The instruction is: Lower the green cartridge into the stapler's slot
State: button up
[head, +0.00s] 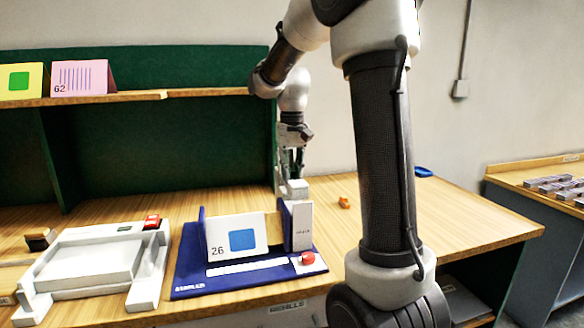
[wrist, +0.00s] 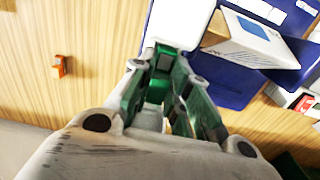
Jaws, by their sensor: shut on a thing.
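My gripper (head: 292,168) points down at the back right of the blue-based stapler (head: 190,282), just above its pale tower (head: 301,228). In the wrist view my gripper (wrist: 162,95) is shut on the green cartridge (wrist: 157,88), which shows as a small green patch between the fingers. The fingers hide most of the cartridge. The tower's white top (wrist: 180,20) lies just beyond the fingertips. I cannot tell whether the cartridge touches the tower, and the slot's opening is not clear in either view.
A card marked 26 (head: 237,238) stands on the stapler, with a red button (head: 307,258) at its front right. A white device (head: 92,265) sits to the left. A small orange thing (head: 344,203) lies right of the tower; it also shows in the wrist view (wrist: 59,66). Bare wood surrounds it.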

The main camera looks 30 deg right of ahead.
jog(key=shift+f, duration=0.2)
jog(key=o, duration=0.9)
notch_tip(320, 180, up, 12)
jog(key=shift+w, duration=0.1)
dwell(0.4)
